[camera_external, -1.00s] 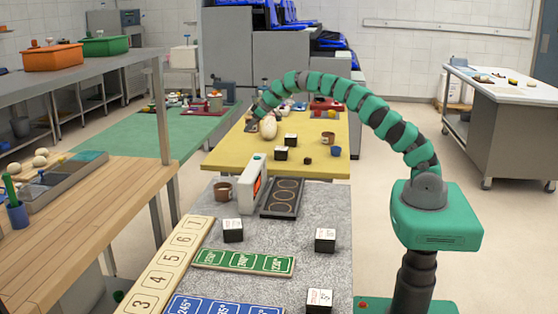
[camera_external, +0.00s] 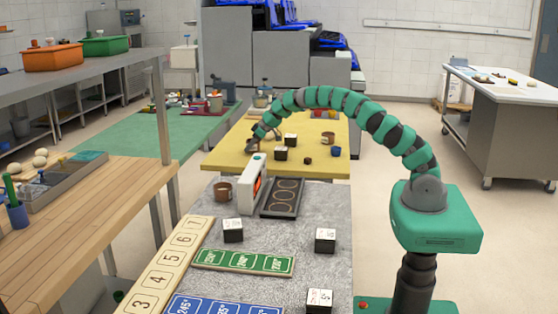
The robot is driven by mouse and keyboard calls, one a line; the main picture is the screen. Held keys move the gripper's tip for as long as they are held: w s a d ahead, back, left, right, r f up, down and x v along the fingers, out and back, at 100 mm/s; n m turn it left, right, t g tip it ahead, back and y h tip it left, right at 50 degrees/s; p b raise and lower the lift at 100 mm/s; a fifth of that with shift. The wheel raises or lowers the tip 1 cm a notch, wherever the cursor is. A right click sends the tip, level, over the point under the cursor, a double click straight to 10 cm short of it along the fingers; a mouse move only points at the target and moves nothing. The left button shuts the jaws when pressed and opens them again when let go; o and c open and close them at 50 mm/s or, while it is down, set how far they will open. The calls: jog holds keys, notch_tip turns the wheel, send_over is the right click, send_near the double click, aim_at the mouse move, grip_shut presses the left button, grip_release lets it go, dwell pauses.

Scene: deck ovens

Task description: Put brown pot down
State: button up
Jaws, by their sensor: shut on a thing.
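My gripper (camera_external: 256,139) is at the end of the green and black arm, low over the left part of the yellow table (camera_external: 226,158). It is shut on a small, dull brownish thing (camera_external: 251,147), which I take to be the brown pot. It is too small and partly hidden to make out its shape, or whether it touches the table top. Another brown pot (camera_external: 328,138) stands on the yellow table to the right. A brown cup-like pot (camera_external: 222,191) stands on the grey speckled table, left of the white device.
The white device (camera_external: 252,184) and a dark tray with rings (camera_external: 283,197) stand just in front of the yellow table. Black-and-white cubes (camera_external: 281,154) and a blue cup (camera_external: 335,151) are on the yellow table. Its front left corner looks clear.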

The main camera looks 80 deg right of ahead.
jog(key=shift+f, duration=0.45)
jog(key=o, duration=1.1)
jog(key=v, duration=1.2)
jog(key=shift+p, duration=0.4)
